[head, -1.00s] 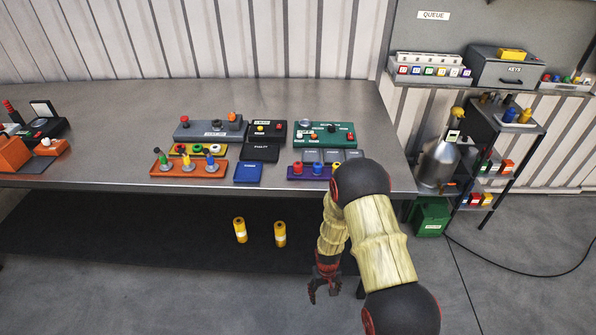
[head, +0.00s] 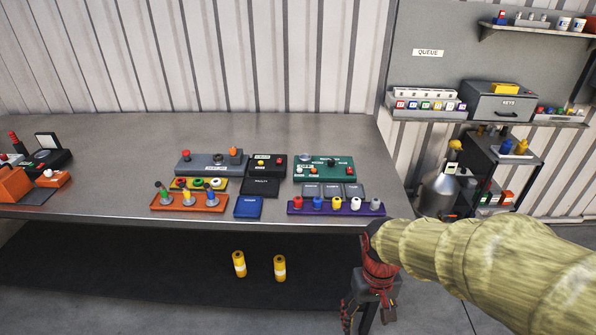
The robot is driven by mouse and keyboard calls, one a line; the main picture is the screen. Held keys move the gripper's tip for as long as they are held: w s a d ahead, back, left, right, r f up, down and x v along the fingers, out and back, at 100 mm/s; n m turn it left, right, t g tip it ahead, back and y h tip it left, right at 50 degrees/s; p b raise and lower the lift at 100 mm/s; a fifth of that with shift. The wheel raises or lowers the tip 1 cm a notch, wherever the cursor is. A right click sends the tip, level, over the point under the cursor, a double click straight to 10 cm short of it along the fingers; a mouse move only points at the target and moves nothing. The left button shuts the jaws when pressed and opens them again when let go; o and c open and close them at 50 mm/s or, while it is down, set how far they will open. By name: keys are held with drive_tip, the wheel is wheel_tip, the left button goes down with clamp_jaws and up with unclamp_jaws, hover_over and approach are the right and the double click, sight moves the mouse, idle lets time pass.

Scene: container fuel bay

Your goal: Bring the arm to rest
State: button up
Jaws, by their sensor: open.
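My arm (head: 490,262) reaches in from the right edge of the head view, covered in a pale yellow sleeve. My gripper (head: 366,318) hangs down in front of the table's front edge, below the tabletop, over the floor. Its red and black fingers are apart and nothing shows between them. The arm's upper part is out of the frame, and its forearm hides part of the floor and the lower right shelf area.
The metal table (head: 110,150) carries a purple rack (head: 337,211), an orange rack (head: 188,203), a blue box (head: 248,207) and a green panel (head: 325,172). Two yellow cylinders (head: 239,264) stand beneath it. A steel canister (head: 437,194) and shelf stand at right.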

drive_tip(key=s+d+r+t, duration=0.1)
drive_tip(key=s+r+t, duration=0.2)
drive_tip(key=r, duration=0.5)
drive_tip(key=s+d+r+m+t, duration=0.1)
drive_tip(key=s+d+r+t, duration=0.1)
drive_tip(key=r, duration=0.7)
drive_tip(key=s+t, duration=0.1)
drive_tip(key=s, duration=0.1)
drive_tip(key=shift+s+r+p, duration=0.25)
drive_tip(key=shift+s+p, duration=0.05)
drive_tip(key=shift+p, duration=0.05)
